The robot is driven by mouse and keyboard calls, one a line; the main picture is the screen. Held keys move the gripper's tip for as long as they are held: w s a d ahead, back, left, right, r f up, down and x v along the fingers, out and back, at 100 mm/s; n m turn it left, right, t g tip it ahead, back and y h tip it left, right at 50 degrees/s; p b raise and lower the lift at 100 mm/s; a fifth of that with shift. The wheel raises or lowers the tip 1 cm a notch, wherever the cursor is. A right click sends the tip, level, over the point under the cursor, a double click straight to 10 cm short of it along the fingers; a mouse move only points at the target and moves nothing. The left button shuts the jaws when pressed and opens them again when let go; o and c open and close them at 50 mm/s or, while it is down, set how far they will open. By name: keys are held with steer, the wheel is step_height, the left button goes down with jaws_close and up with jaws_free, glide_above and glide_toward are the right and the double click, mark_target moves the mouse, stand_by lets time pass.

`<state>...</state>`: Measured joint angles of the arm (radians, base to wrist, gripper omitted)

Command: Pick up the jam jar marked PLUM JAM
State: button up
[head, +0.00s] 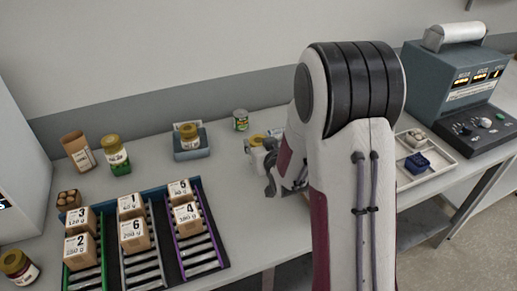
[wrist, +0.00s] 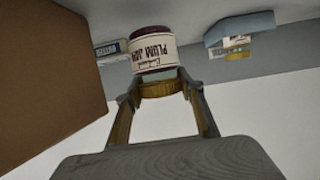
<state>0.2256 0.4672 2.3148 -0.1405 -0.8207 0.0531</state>
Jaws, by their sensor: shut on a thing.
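The jar marked PLUM JAM (wrist: 153,50) shows upside down in the wrist view, with a cream label, dark contents and a gold lid. My gripper (wrist: 161,88) is shut on it at the lid, with one finger on each side. In the head view my gripper (head: 270,180) is beside my arm, which hides part of it. A gold lid (head: 258,138) shows just behind it; I cannot tell there whether this is the held jar. I cannot tell whether the jar touches the table.
A gold-lidded jar (head: 190,130) sits in a blue-grey bin (head: 178,154). Numbered boxes (head: 133,235) fill sloped lanes at left. A large brown surface (wrist: 45,80) is close at left in the wrist view.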

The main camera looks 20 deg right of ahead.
steer(key=shift+r, duration=3.45)
